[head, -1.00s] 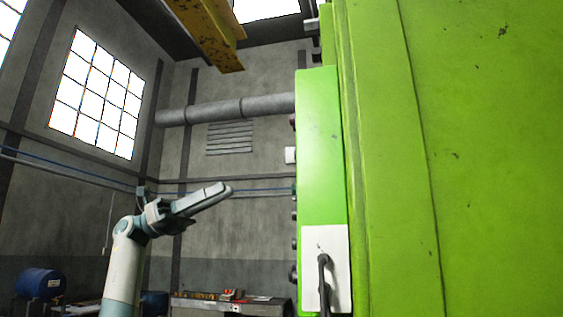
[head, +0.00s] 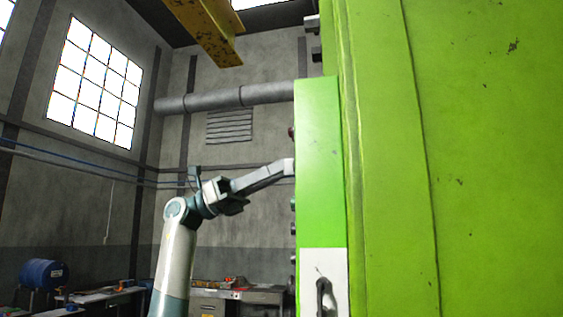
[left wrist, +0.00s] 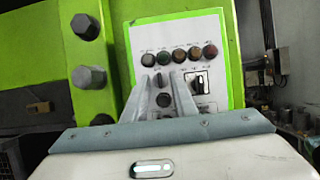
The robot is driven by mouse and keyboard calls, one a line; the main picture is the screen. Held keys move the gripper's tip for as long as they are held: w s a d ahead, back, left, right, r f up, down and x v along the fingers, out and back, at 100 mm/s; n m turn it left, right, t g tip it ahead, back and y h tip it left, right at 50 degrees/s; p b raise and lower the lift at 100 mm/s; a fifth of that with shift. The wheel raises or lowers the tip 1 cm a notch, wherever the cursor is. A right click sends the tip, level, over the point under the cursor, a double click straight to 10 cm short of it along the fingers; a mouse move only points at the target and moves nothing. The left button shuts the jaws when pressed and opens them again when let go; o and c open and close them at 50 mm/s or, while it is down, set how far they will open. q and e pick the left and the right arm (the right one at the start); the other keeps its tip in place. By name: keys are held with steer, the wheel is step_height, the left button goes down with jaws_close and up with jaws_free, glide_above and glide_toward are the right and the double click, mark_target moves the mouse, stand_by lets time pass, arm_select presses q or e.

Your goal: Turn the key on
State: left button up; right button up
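My left gripper (head: 292,168) reaches the front edge of the green control box (head: 318,180) in the head view; its fingertips are at that edge. In the left wrist view my left gripper (left wrist: 163,76) is open, with its two fingers apart before the white control panel (left wrist: 215,55). A small key-like part (left wrist: 161,79) shows in the gap between the fingers, with a dark round knob (left wrist: 163,100) below it. Whether the fingers touch the key cannot be told. A black rotary switch (left wrist: 200,85) sits just right of the right finger. My right gripper is not in view.
A row of several round buttons (left wrist: 179,54) runs above the fingers. Large grey bolts (left wrist: 88,77) stick out at the left. The green press body (head: 490,160) fills the right of the head view. A workbench (head: 235,298) stands behind the arm.

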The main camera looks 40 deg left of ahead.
arm_select(q)
steer(key=shift+w+d+r, duration=0.2)
steer(key=shift+w+d, duration=0.05)
steer(key=shift+d, duration=0.1)
jaws_close()
steer(key=shift+m+g, duration=0.3)
steer(key=shift+m, duration=0.4)
steer(key=m+g, duration=0.2)
steer(key=m, duration=0.3)
steer(key=m+g, duration=0.2)
steer(key=m, duration=0.3)
steer(key=m+g, duration=0.3)
steer(key=m, duration=0.2)
steer(key=shift+w+a+r, duration=0.1)
steer(key=shift+w+r, duration=0.05)
